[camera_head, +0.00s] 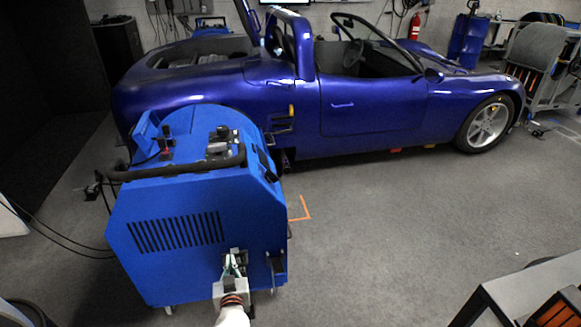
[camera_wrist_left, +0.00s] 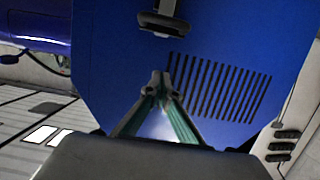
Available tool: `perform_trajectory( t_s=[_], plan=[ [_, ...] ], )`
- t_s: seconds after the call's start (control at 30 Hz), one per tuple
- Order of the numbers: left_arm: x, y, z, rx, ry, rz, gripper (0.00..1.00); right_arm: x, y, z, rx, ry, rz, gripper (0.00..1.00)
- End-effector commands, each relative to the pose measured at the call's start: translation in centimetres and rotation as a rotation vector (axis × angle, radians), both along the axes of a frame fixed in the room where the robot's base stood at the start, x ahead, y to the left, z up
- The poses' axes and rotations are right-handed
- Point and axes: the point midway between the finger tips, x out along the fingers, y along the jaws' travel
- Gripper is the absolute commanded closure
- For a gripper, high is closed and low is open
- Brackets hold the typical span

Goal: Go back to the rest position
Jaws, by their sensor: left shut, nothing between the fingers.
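My left gripper (camera_head: 234,266) is in front of the lower right part of the blue dynamometer unit's (camera_head: 170,262) face in the head view. In the left wrist view its fingertips (camera_wrist_left: 161,80) meet, and nothing is between them. The blue panel (camera_wrist_left: 220,40) with its slanted vent slots fills the view behind the fingers. I cannot tell whether the fingertips touch the panel. My right gripper is not in view.
A blue sports car (camera_head: 350,105) stands behind the unit. Dark cables (camera_head: 50,238) trail on the floor at left. A table corner (camera_head: 520,292) is at lower right. The grey floor (camera_head: 390,220) between is clear. An orange mark (camera_head: 304,210) lies on it.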

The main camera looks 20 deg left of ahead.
Motion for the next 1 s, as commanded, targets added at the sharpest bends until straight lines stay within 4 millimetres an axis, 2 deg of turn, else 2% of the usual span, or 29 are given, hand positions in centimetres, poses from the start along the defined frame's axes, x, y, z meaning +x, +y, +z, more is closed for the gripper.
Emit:
perform_trajectory(
  t_s=[0.17,0.27,0.33,0.47,0.5,0.63,0.7,0.8,0.9,1.0],
  plan=[
    [-0.2,-1.0,0.9,0.005,-0.024,-0.044,1.0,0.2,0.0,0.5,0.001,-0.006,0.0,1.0],
    [-1.0,-3.6,3.0,0.011,-0.075,-0.158,1.0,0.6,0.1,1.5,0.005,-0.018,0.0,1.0],
    [-2.3,-6.6,4.8,0.014,-0.108,-0.28,1.0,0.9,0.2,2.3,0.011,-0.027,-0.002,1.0],
    [-6.5,-13.0,7.2,0.012,-0.105,-0.529,1.0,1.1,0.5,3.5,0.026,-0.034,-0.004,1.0],
    [-8.2,-14.7,7.5,0.01,-0.083,-0.598,1.0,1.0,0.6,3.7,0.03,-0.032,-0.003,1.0],
    [-14.3,-18.8,7.6,0.012,0.042,-0.772,1.0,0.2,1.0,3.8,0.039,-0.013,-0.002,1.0],
    [-17.5,-19.8,7.3,0.02,0.128,-0.826,1.0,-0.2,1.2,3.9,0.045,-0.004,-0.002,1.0],
    [-21.5,-20.1,6.9,0.034,0.245,-0.857,1.0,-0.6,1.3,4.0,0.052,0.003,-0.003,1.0],
    [-24.2,-19.6,6.7,0.053,0.334,-0.856,1.0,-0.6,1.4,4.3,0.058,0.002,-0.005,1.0],
    [-25.7,-19.0,6.6,0.062,0.385,-0.846,1.0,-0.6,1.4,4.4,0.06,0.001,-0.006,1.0]
  ],
)
